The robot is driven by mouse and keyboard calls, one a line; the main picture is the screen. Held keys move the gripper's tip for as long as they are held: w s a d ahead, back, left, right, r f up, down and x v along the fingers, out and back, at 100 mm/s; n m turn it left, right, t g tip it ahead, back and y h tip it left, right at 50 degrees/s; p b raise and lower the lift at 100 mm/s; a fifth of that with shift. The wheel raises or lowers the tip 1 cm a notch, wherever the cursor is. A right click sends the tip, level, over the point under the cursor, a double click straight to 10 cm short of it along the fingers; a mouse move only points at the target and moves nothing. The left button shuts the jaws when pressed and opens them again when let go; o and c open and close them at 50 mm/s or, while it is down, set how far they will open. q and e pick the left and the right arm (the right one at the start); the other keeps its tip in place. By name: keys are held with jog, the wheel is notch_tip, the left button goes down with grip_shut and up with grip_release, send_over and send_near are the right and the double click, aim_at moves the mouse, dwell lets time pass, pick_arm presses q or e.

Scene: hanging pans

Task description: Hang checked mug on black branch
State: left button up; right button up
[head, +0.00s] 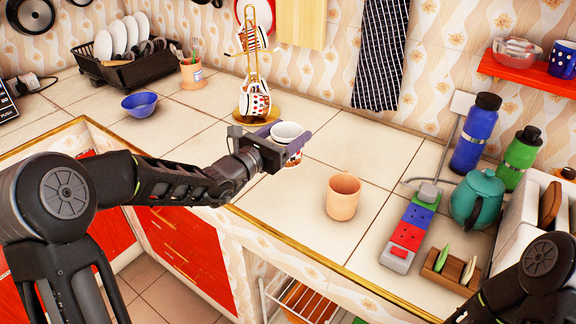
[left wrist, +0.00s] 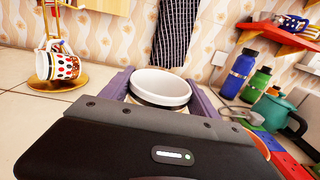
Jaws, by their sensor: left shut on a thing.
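My left gripper (head: 285,139) is shut on a mug (head: 288,129) above the counter. The mug is upright, its white rim also showing in the left wrist view (left wrist: 161,86). Only a little of its patterned side shows below the gripper, so I cannot be sure of the checks. The gold mug stand (head: 252,76) is behind the gripper; it also shows at the left of the left wrist view (left wrist: 46,65). A red-patterned mug (head: 252,38) hangs high on it and a dotted mug (head: 255,103) low. I cannot make out a black branch. My right gripper is out of view.
A terracotta cup (head: 343,197) stands right of the held mug. A blue bowl (head: 140,104), utensil pot (head: 192,74) and dish rack (head: 128,68) stand left. A power strip (head: 408,233), teal teapot (head: 477,199) and bottles (head: 475,134) are right. Counter is clear right of the stand.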

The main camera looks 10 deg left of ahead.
pick_arm(q)
jog(key=shift+f, duration=1.2)
jog(key=shift+f, duration=0.15)
jog(key=shift+f, duration=2.15)
jog(key=shift+f, duration=0.1)
jog(key=o, duration=1.3)
jog(key=shift+f, duration=0.15)
jog(key=o, duration=0.5)
jog(key=shift+c, duration=0.2)
